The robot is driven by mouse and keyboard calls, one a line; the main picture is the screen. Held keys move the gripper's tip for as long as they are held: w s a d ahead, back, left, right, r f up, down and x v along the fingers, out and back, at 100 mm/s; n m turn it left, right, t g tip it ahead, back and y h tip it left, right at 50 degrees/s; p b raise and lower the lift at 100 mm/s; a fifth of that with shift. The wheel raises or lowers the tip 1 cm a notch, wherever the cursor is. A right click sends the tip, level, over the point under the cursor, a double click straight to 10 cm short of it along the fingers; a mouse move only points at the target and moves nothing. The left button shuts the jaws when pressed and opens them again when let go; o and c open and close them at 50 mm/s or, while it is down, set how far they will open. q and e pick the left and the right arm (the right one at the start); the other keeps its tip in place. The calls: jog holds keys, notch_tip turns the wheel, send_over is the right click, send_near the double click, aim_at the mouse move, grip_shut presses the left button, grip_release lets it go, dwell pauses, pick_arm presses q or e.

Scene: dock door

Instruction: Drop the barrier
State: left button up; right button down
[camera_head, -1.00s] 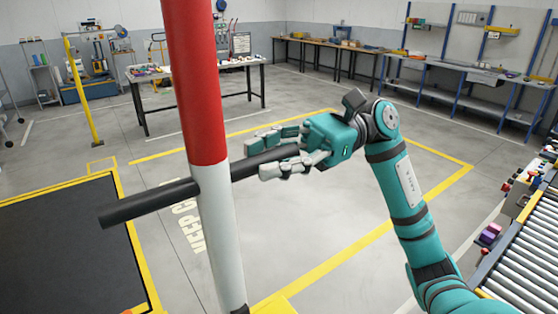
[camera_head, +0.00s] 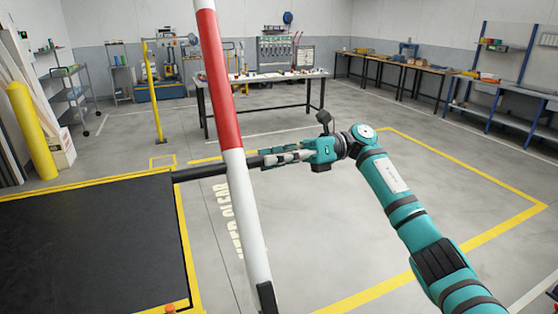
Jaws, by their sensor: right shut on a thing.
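The barrier (camera_head: 245,200) is a red and white striped pole. It stands steeply raised through the middle of the head view, its top leaning to the left and running out of the picture. A black bar (camera_head: 200,171) crosses the pole, sticking out to the left of it. My right gripper (camera_head: 277,158) is shut on the bar's right end, just right of the pole. The fingers hide part of the bar. A black part shows at the pole's lower end, at the bottom edge. My left gripper is not in view.
A dark platform (camera_head: 90,240) with yellow edges lies at left. A yellow post (camera_head: 32,130) and a thinner yellow stand (camera_head: 152,92) rise behind it. A workbench (camera_head: 265,78) stands at the back.

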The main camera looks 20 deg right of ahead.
jog(key=shift+r, duration=0.2)
jog(key=shift+w+f, duration=0.2)
jog(key=shift+w, duration=0.1)
jog(key=c, duration=1.4)
grip_release()
jog(key=shift+o, duration=1.4)
jog(key=shift+s+r, duration=0.1)
